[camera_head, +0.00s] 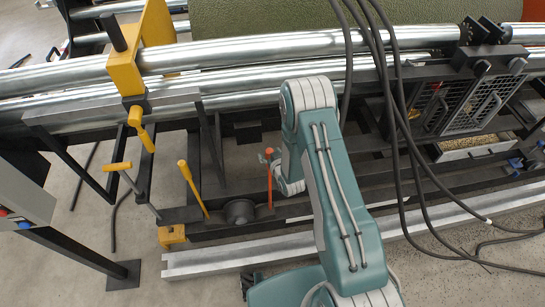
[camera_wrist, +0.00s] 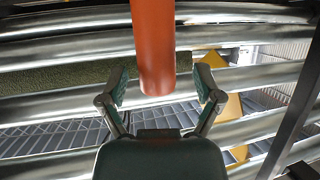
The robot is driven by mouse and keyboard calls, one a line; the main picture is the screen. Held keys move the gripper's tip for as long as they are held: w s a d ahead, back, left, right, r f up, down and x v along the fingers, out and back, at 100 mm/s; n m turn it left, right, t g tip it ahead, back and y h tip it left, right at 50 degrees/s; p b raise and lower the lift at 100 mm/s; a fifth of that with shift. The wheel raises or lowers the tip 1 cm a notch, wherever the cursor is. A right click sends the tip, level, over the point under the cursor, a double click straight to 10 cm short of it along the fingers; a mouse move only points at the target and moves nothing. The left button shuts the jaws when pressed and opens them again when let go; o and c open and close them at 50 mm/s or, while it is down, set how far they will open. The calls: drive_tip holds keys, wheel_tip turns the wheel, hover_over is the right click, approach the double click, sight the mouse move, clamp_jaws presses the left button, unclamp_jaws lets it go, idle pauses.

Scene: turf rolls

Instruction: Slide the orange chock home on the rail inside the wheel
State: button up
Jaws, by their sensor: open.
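An orange-red upright bar (camera_head: 269,178) rises beside a dark round wheel-like part (camera_head: 240,212) on the dark lower frame. In the wrist view the orange bar (camera_wrist: 154,45) looms large, its round end between my fingers. My gripper (camera_wrist: 162,85) is open, with a gap on each side of the bar. In the head view my gripper (camera_head: 267,157) is at the bar's upper part, partly hidden by my wrist. I cannot make out a separate orange chock; a yellow-orange block (camera_head: 171,236) sits at the frame's left end. The bar's foot is partly unclear.
Long shiny steel rollers (camera_head: 230,52) cross behind, with green turf (camera_head: 270,18) beyond. A yellow clamp (camera_head: 125,73) and yellow-handled levers (camera_head: 190,186) stand to the left. Black cables (camera_head: 393,120) hang to the right of my arm. A pale beam (camera_head: 225,254) lies in front.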

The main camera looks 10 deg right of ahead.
drive_tip(key=v, duration=1.1)
drive_tip(key=shift+s, duration=0.2)
drive_tip(key=shift+r, duration=0.1)
drive_tip(key=d+r+m+g+h, duration=0.1)
drive_tip(key=d+r+g+h, duration=0.2)
drive_tip(key=r, duration=1.9)
drive_tip(key=s+r+g, duration=0.2)
drive_tip(key=s+r, duration=0.5)
drive_tip(key=s, duration=0.4)
drive_tip(key=s+r+m+g, duration=0.1)
drive_tip(key=s+r+g, duration=0.1)
drive_tip(key=s+r, duration=0.6)
drive_tip(key=s, duration=0.3)
drive_tip(key=shift+s+m, duration=0.25)
drive_tip(key=shift+m, duration=0.05)
